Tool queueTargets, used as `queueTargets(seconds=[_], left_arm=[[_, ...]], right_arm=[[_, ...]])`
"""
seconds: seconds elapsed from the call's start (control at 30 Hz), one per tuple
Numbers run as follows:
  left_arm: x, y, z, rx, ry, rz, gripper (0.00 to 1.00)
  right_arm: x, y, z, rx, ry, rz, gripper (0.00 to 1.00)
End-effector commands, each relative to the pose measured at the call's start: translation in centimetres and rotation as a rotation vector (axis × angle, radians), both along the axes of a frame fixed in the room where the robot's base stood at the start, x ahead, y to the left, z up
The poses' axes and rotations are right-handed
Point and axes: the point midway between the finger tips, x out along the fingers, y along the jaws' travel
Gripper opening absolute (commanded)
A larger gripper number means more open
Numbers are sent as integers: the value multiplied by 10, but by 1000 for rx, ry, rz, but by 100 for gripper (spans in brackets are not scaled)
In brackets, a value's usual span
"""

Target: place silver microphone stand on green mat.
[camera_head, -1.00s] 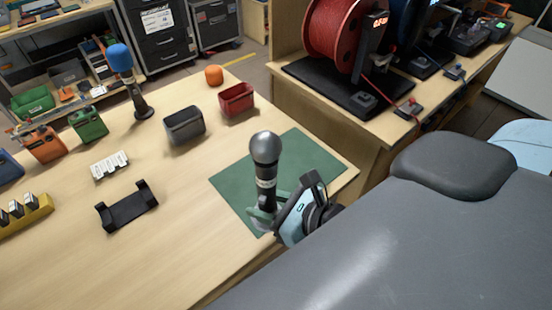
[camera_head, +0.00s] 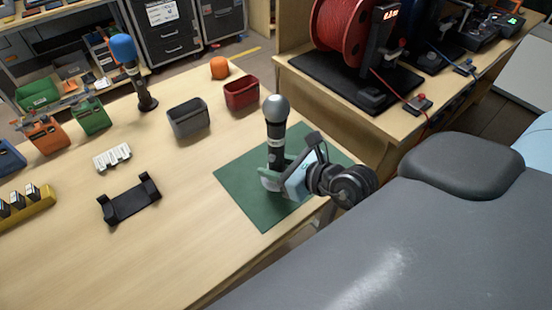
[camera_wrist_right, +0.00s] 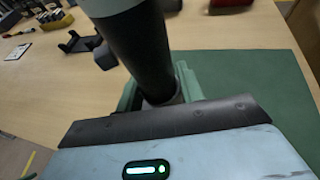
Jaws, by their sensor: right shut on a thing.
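The silver microphone stand (camera_head: 276,130) is upright, with a silver ball head and a dark body. My right gripper (camera_head: 272,178) is shut on its lower part, over the green mat (camera_head: 243,195). In the right wrist view the dark body (camera_wrist_right: 145,50) of the stand rises between the green fingers of my right gripper (camera_wrist_right: 158,95). The green mat (camera_wrist_right: 255,85) shows behind and to the right there. The stand's base is partly hidden by the fingers, and I cannot tell whether it touches the mat. My left gripper is not in view.
A grey bin (camera_head: 188,120) and a red bin (camera_head: 241,93) stand behind the mat. A blue-topped microphone (camera_head: 132,70) stands farther left. A black cradle (camera_head: 130,199) lies on the table to the left. A grey seat or panel (camera_head: 420,240) fills the lower right.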

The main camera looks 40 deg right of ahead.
Motion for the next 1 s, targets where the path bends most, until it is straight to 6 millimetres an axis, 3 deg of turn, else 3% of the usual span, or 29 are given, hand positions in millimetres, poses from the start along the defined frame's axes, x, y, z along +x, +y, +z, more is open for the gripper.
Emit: queueTargets(seconds=[0.1,0.23,0.63,0.83,1.0], left_arm=[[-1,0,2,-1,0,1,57],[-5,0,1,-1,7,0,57],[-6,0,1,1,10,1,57],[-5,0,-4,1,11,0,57],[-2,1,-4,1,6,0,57]], right_arm=[[19,-13,0,0,-5,0,12],[30,-20,-2,-1,-3,1,12],[42,-29,-4,-1,-4,0,12],[40,-27,-33,2,2,0,12],[40,-27,-39,0,-4,0,12]])
